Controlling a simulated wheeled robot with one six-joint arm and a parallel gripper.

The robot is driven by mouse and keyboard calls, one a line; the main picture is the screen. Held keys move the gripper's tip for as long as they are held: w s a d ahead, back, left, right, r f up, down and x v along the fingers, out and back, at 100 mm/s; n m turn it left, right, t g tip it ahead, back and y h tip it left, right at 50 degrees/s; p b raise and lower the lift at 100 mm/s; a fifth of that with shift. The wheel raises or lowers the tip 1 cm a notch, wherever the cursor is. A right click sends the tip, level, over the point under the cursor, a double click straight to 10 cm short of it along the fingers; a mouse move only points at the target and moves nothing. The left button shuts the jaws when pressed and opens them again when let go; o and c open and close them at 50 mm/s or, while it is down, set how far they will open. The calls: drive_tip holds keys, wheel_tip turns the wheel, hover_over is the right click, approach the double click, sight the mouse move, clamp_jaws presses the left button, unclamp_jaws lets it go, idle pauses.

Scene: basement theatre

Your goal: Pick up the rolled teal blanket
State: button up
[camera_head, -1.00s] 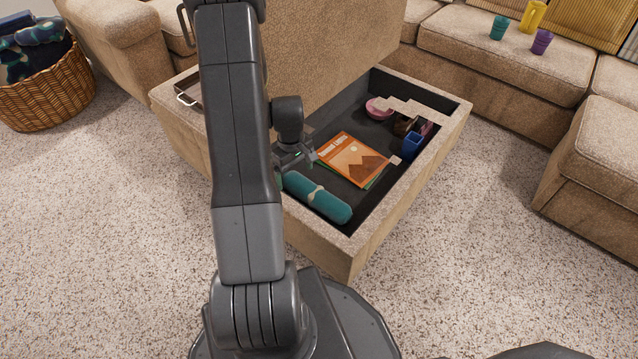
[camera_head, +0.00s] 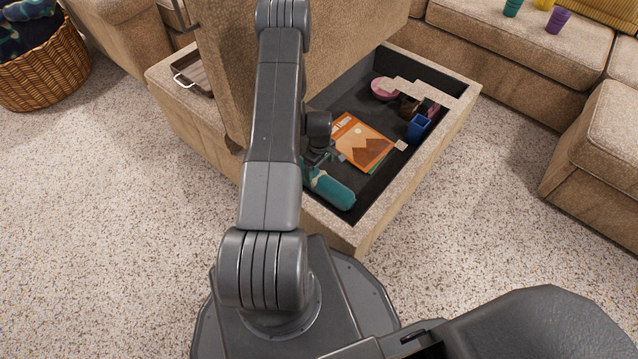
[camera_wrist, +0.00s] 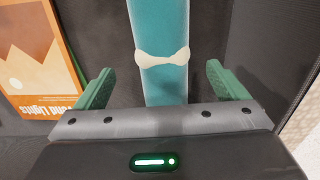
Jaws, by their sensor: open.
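The rolled teal blanket (camera_head: 333,191) lies in the dark open compartment of the ottoman, near its front wall. In the wrist view the blanket (camera_wrist: 163,88) runs away from me between my two green fingers, with a pale tie (camera_wrist: 162,57) around it. My gripper (camera_wrist: 160,90) is open, one finger on each side of the roll, with gaps to both. I cannot tell how far above the roll it is. In the head view my gripper (camera_head: 320,160) is over the blanket, and my arm hides the blanket's left end.
The ottoman (camera_head: 372,228) also holds an orange book (camera_head: 362,143), a pink bowl (camera_head: 383,88) and a blue cup (camera_head: 418,128). Its raised lid (camera_head: 350,50) stands behind my arm. A wicker basket (camera_head: 45,75) is at the left, and a sofa (camera_head: 520,50) is behind.

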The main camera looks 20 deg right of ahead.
sight(319, 176)
wheel_tip(319, 176, down, 7)
drive_tip(key=b, duration=0.2)
drive_tip(key=shift+a+f+b, duration=0.1)
drive_tip(key=shift+a+b, duration=0.05)
drive_tip(key=shift+b, duration=0.2)
drive_tip(key=c, duration=1.2)
